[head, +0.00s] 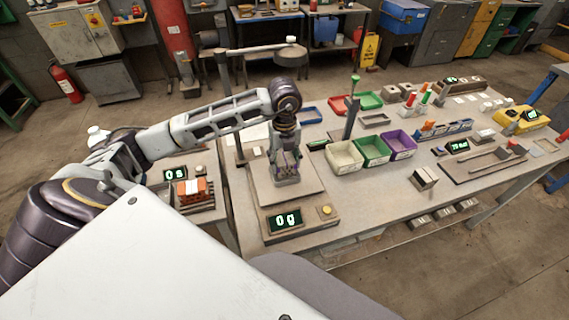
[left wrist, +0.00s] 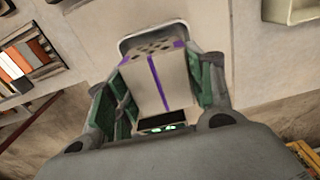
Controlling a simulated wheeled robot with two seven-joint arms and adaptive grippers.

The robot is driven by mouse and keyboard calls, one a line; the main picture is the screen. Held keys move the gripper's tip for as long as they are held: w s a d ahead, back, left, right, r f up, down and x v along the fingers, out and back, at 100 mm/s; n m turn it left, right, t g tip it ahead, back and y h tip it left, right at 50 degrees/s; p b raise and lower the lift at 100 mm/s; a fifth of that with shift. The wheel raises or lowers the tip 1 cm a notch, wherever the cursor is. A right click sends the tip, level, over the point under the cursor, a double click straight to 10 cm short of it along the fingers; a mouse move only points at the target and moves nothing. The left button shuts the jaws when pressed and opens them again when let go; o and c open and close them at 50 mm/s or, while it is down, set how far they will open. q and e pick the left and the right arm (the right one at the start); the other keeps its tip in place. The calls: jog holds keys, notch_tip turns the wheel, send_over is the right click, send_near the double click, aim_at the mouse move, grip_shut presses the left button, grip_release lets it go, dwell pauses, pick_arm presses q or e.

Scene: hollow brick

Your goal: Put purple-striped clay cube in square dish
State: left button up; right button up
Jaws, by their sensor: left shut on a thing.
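The purple-striped clay cube (left wrist: 160,78) is pale grey, with purple stripes and several holes in its top face. My left gripper (left wrist: 158,95) is shut on it, with green-lined fingers on both sides. In the head view, the left gripper (head: 286,172) is over the plate of a scale, and the cube between its fingers is small and hard to make out. A pale, rounded-corner rim (left wrist: 124,43), which looks like the square dish, shows behind and below the cube; most of it is hidden. I cannot tell whether the cube touches it. My right gripper is out of view.
The scale's display (head: 285,220) reads 0 g, with a yellow button (head: 326,210) beside it. White (head: 345,168), green (head: 371,161) and purple (head: 399,153) bins stand to the right.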

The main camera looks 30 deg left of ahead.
aim_at(284, 158)
pick_arm(q)
jog(key=shift+f, duration=1.05)
jog(key=shift+f, duration=0.15)
jog(key=o, duration=1.1)
jog(key=shift+o, duration=0.2)
jog(key=shift+r, duration=0.2)
jog(key=shift+r+b, duration=0.6)
jog(key=shift+r, duration=5.35)
